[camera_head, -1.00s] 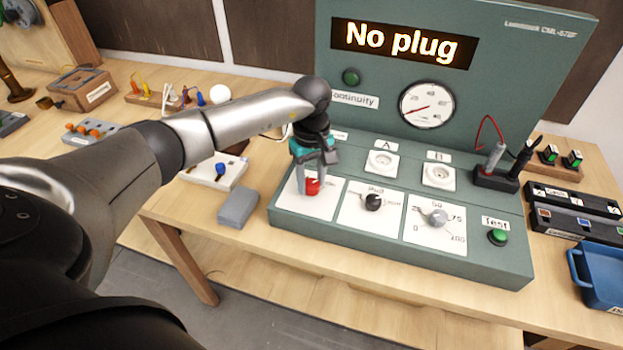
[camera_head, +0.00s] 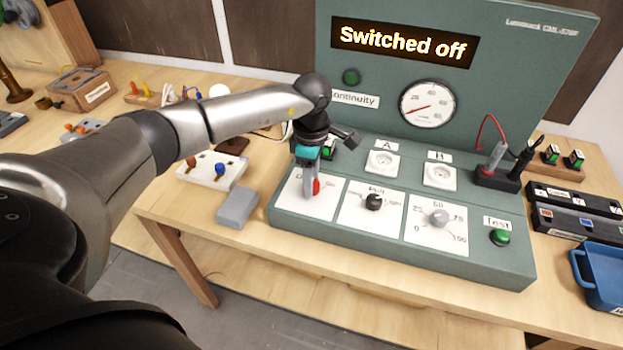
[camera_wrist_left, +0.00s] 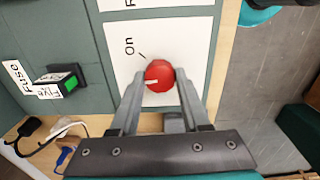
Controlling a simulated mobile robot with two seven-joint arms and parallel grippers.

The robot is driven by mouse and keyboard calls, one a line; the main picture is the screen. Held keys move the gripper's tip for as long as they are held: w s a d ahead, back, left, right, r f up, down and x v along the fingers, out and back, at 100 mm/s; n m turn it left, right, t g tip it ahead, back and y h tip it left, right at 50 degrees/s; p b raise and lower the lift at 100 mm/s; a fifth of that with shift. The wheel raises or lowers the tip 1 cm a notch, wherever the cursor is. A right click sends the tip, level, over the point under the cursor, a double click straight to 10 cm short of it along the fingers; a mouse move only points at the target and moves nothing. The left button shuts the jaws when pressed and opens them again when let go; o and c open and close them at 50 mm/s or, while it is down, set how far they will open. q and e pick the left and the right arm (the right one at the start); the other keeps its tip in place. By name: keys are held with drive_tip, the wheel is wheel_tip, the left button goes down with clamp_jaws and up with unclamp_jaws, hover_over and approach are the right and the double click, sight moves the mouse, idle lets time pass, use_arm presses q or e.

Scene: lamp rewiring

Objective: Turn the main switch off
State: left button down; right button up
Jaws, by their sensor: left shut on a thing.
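The main switch is a red round knob (camera_wrist_left: 159,76) on a white plate (camera_head: 328,206) at the left of the green test panel (camera_head: 400,244). It also shows in the head view (camera_head: 316,187), partly hidden by the fingers. My left gripper (camera_head: 311,192) is shut on the knob from above, with one finger on each side in the wrist view (camera_wrist_left: 160,82). A white mark on the knob points to the left in the wrist view, away from the printed "On". The panel display (camera_head: 403,43) reads "Switched off". My right gripper is not in view.
To the right of the switch are a black knob (camera_head: 374,202), a grey knob (camera_head: 439,217) and a green test button (camera_head: 500,237). A grey block (camera_head: 238,208) lies left of the panel. A blue tray (camera_head: 605,274) stands at the right.

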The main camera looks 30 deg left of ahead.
use_arm(q)
drive_tip(key=n, duration=0.4)
drive_tip(key=shift+n, duration=0.3)
drive_tip(key=shift+n+p, duration=0.5)
drive_tip(key=shift+n, duration=1.4)
drive_tip(key=shift+c, duration=1.9)
unclamp_jaws()
wheel_tip(320, 180, up, 15)
drive_tip(key=shift+r, duration=0.15)
